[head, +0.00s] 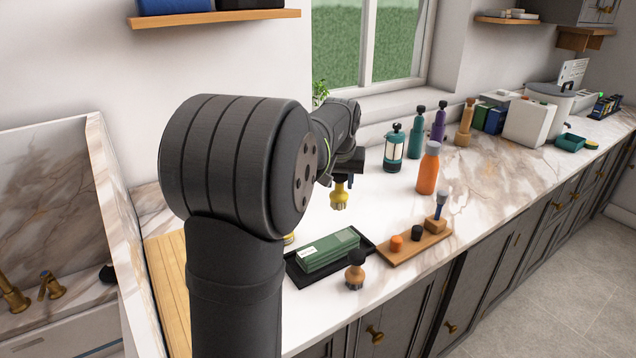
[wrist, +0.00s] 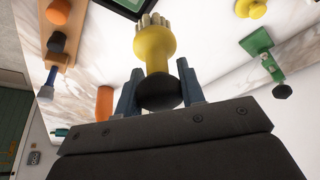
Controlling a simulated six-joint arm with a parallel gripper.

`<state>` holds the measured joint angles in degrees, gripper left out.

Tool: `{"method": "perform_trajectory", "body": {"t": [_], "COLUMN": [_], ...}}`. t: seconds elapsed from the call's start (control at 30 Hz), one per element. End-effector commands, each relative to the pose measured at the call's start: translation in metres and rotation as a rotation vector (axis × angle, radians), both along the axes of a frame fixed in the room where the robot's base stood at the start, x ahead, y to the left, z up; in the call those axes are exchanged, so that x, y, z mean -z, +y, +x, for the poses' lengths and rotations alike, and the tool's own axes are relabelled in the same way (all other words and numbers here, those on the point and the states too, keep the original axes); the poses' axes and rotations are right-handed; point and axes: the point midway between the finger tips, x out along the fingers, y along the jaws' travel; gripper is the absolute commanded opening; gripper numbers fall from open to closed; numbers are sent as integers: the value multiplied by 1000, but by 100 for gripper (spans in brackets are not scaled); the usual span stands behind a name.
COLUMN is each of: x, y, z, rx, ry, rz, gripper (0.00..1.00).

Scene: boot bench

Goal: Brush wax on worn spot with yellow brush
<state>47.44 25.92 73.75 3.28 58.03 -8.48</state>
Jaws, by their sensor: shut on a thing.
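My gripper (head: 347,175) is shut on the yellow brush (head: 340,196) and holds it above the marble counter. In the wrist view the yellow brush (wrist: 154,48) sits between the two blue fingers (wrist: 158,90), gripped near its dark round end, with its pale bristles pointing away from the gripper. In the head view the bristles point down, clear of the counter. A green block with a white label (head: 330,250) lies on a black tray (head: 298,278). I cannot make out a worn spot or name the wax for certain.
A wooden board (head: 400,256) holds an orange piece, a dark piece and a blue-handled tool. A dark-topped wooden brush (head: 355,272) stands in front. An orange bottle (head: 428,170), a glass-sided jar (head: 394,150) and several bottles stand behind. Marble between tray and bottles is mostly clear.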

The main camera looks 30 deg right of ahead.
Motion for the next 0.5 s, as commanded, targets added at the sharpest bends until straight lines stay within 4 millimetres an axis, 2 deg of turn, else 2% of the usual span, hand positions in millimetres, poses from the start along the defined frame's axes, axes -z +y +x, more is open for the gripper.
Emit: {"method": "perform_trajectory", "body": {"t": [0.17,0.5], "x": [7,37], "y": [-1,-1], "z": [-1,-1], "rx": [-1,-1], "ry": [0,1], "rz": [0,2], "gripper": [13,13]}}
